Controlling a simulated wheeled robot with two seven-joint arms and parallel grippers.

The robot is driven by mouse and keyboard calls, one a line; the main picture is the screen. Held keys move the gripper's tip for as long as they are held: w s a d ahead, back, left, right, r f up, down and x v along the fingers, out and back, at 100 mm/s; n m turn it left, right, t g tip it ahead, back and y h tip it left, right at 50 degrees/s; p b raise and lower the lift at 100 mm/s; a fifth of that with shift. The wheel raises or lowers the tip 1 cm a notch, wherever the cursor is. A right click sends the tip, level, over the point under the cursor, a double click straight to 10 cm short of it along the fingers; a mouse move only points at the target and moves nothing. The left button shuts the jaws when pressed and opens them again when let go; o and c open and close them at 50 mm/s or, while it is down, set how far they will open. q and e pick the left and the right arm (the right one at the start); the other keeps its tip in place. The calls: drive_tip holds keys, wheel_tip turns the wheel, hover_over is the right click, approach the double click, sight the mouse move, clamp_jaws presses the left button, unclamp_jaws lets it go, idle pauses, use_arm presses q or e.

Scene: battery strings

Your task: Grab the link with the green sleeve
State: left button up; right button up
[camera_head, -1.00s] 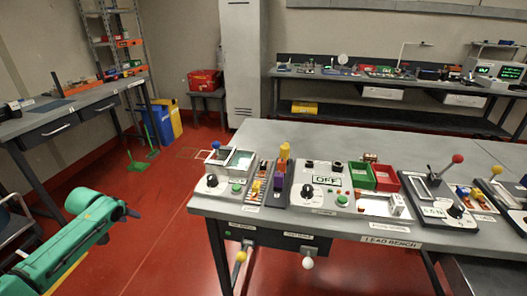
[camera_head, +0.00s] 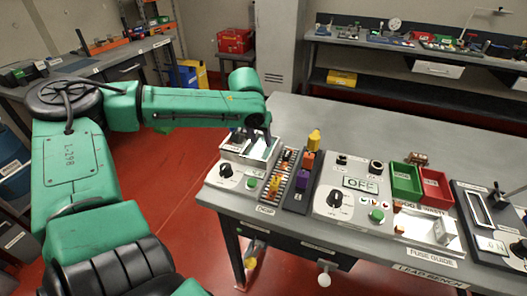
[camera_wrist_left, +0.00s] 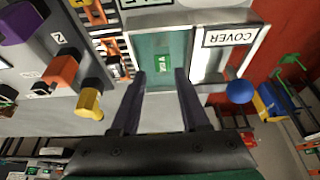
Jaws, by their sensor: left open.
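My left gripper (camera_head: 258,138) is open, with its fingers pointing down over the white-framed box at the left end of the bench. In the left wrist view my left gripper (camera_wrist_left: 161,76) has nothing between its fingers. A small green piece with pale lettering (camera_wrist_left: 162,62) lies in the teal recess of the box (camera_wrist_left: 150,30), just beyond the fingertips and roughly centred between them. It looks like the green sleeve, but I cannot tell its full shape. In the head view the gripper hides most of the recess. My right gripper is not in view.
A panel labelled COVER (camera_wrist_left: 228,37) lies beside the recess, with a blue ball knob (camera_wrist_left: 239,91) near it. Orange and yellow pieces stand on the neighbouring panel (camera_head: 299,180). Green bin (camera_head: 406,180) and red bin (camera_head: 437,187) stand further right. The bench behind is clear.

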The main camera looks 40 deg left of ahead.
sight(262, 148)
use_arm(q)
drive_tip(key=x, duration=0.4)
drive_tip(key=shift+s+a+f, duration=0.1)
drive_tip(key=shift+s+a, duration=0.1)
drive_tip(key=shift+w+f, duration=0.15)
clamp_jaws()
